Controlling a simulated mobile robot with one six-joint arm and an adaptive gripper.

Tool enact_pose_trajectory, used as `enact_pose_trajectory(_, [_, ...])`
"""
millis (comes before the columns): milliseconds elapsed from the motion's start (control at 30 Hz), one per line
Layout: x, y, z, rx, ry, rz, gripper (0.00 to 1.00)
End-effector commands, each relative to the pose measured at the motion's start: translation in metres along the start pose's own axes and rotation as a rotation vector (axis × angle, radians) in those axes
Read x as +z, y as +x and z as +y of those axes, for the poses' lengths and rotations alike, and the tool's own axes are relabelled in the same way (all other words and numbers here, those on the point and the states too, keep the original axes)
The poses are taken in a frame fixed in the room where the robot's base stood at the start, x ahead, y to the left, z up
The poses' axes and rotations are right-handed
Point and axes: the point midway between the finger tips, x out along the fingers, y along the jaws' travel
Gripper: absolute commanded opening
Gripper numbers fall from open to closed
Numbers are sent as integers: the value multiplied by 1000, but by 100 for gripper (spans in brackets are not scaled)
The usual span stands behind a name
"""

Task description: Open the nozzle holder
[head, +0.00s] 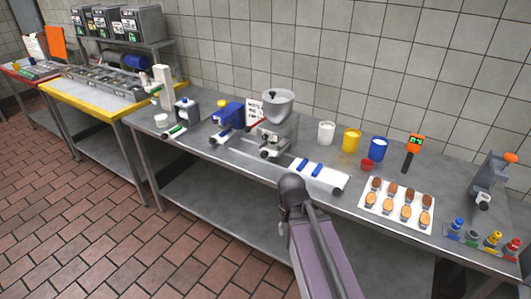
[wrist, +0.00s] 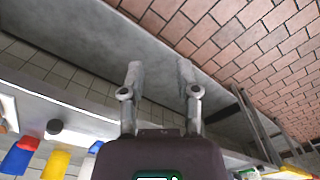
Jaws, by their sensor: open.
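I cannot tell for sure which part is the nozzle holder. A grey hopper machine (head: 277,118) stands mid-table with a white-ended spout low at its front. A grey upright device (head: 489,181) with a white round end stands at the right end of the table. Several nozzle-like pieces with coloured tops (head: 491,241) stand in front of it. My gripper (wrist: 160,72) is open and empty in the wrist view, its two fingers apart over the steel surface. In the head view my arm hides the gripper, near the table's front edge.
A white tray (head: 397,214) with several round biscuits lies right of my arm. A white board with blue strips (head: 318,174) lies left of it. White, yellow (head: 351,139) and blue (head: 377,148) cups stand behind. A blue machine (head: 228,116) stands further left.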

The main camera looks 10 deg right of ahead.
Motion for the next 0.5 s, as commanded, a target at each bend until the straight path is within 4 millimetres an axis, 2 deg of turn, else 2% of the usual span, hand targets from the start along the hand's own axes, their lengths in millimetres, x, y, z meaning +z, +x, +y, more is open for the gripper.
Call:
enact_pose_trajectory(33, [0,0,0,1,1,0,61])
enact_pose_trajectory(100, [-2,2,0,7,5,3,79])
enact_pose_trajectory(267, [-14,11,4,61,38,23,79])
enact_pose_trajectory(367, [-28,20,9,130,82,54,79])
enact_pose_trajectory(500, [-58,34,17,262,166,133,79])
